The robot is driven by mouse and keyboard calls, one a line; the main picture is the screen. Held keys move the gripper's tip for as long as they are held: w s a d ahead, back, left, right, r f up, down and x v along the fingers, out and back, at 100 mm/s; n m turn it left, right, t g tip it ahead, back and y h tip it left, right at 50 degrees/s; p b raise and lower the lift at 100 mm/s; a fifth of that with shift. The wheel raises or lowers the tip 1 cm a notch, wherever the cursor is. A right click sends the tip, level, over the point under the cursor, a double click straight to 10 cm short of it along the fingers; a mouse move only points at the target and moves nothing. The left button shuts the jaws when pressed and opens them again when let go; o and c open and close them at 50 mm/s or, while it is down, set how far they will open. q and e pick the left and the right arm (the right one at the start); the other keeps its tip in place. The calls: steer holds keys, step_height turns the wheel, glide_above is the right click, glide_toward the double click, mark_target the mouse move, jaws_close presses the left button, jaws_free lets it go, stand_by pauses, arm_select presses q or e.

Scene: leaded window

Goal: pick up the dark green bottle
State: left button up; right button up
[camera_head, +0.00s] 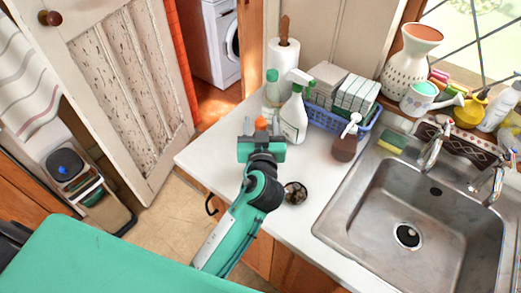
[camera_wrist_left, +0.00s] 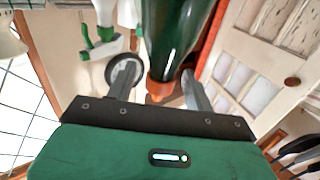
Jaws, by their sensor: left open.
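The dark green bottle (camera_wrist_left: 176,32) fills the upper middle of the left wrist view. Its orange-brown cap end (camera_wrist_left: 160,90) lies between the two fingers of my left gripper (camera_wrist_left: 157,85). The gripper is open, with a finger on either side; I cannot tell whether either touches the bottle. In the head view my left gripper (camera_head: 262,138) is over the left end of the white counter. An orange tip (camera_head: 261,123) shows just beyond it, and the green bottle body is mostly hidden there. My right gripper is not in view.
A white and green spray bottle (camera_head: 293,117) stands close to the right of the gripper. Behind are a paper towel roll (camera_head: 283,65) and a blue basket (camera_head: 343,118). A brown soap dispenser (camera_head: 345,145), a small round dark object (camera_head: 295,192) and the sink (camera_head: 420,205) are to the right.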

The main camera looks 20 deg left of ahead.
arm_select(q)
steer(key=shift+w+a, duration=0.1)
steer(key=shift+w, duration=0.1)
steer(key=c, duration=1)
steer(key=shift+c, duration=0.7)
steer(key=shift+r, duration=0.1)
